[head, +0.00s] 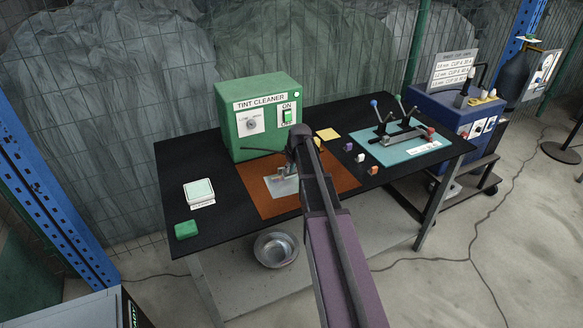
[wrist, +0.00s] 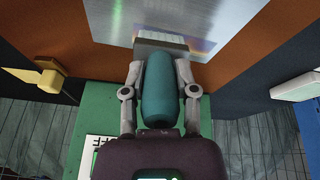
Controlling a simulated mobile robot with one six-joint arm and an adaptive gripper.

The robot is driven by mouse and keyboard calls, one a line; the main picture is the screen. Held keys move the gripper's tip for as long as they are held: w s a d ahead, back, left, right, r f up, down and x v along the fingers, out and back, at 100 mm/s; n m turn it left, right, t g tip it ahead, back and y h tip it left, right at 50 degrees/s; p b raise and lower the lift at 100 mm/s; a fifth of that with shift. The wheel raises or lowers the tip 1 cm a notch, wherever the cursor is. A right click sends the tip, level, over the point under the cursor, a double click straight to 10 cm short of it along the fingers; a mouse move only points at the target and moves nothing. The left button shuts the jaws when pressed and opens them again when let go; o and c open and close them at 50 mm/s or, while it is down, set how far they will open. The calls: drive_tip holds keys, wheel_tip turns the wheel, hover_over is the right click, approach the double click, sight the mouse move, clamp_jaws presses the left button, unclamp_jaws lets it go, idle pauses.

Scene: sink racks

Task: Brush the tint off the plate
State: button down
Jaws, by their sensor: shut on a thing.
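A shiny metal plate (wrist: 225,18) with bluish and rainbow discoloration lies on the orange mat (wrist: 262,45). In the head view the plate (head: 280,188) shows near the middle of the mat (head: 251,180), partly hidden by my arm. My gripper (wrist: 157,76) is shut on a brush (wrist: 158,95) with a teal handle. The brush's grey head and pale bristles are at the plate's near edge in the wrist view, and the bristles appear to touch or hover just over the plate. In the head view my gripper (head: 284,173) is over the plate.
The green tint cleaner box (head: 262,125) stands behind the mat. A green block (head: 187,229) and a white pad (head: 200,193) lie at left. Small cubes (head: 360,157) and a teal mat with levers (head: 397,158) are at right. A metal bowl (head: 276,249) is below the table edge.

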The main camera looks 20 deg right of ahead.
drive_tip(key=shift+d, duration=0.1)
drive_tip(key=shift+s+d, duration=0.15)
drive_tip(key=shift+d, duration=1.55)
drive_tip(key=shift+a, duration=0.1)
drive_tip(key=shift+a, duration=1.75)
drive_tip(key=shift+a, duration=0.15)
drive_tip(key=shift+w+a+f, duration=0.1)
drive_tip(key=shift+w+a, duration=0.1)
drive_tip(key=shift+a, duration=1.45)
drive_tip(key=shift+a, duration=0.15)
